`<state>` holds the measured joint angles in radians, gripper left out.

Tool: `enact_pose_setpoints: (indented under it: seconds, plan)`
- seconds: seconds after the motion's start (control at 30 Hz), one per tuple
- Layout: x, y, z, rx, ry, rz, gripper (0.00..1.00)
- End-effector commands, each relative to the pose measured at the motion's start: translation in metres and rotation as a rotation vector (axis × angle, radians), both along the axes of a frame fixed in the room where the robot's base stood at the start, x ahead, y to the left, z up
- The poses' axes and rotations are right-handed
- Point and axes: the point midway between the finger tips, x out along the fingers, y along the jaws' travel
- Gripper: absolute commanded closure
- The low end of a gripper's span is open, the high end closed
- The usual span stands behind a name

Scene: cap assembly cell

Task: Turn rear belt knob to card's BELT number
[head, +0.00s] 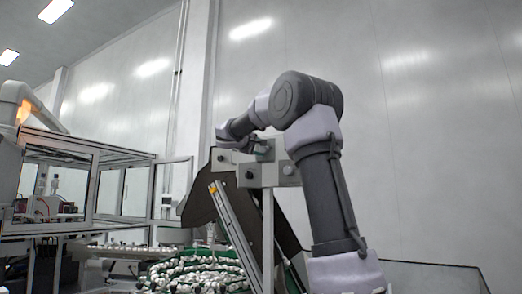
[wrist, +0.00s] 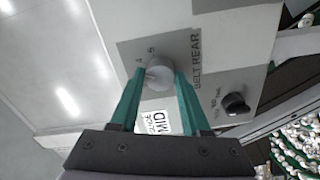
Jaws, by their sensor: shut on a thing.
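The rear belt knob (wrist: 159,72) is a round pale grey knob on a grey panel plate (wrist: 184,48) marked BELT REAR in the wrist view. In the head view my gripper (head: 264,150) is at the panel box on a post, and the knob is too small to make out. I cannot make out a card with a BELT number.
A black knob (wrist: 236,104) with its own small scale sits right of the fingers. A feeder bowl (head: 200,272) of small parts, a slanted dark chute (head: 284,222) and a framed machine (head: 85,185) stand nearby.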

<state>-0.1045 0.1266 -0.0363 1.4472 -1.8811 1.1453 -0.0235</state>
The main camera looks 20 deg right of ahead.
Motion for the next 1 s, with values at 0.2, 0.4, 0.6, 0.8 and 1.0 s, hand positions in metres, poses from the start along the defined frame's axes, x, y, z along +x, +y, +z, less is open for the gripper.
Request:
enact_pose_setpoints:
  seconds: [0.2, 0.4, 0.6, 0.8, 1.0]
  plan:
    - [0.0002, 0.0003, -0.0018, 0.08, -0.096, -0.001, 1.0]
    - [0.0001, 0.0, -0.002, 0.121, -0.148, -0.001, 1.0]
    - [0.0001, -0.0002, -0.0022, 0.137, -0.167, -0.002, 1.0]
    - [0.0002, -0.0001, -0.0024, 0.138, -0.169, -0.002, 1.0]
    - [0.0002, -0.0001, -0.0026, 0.137, -0.168, -0.002, 0.42]
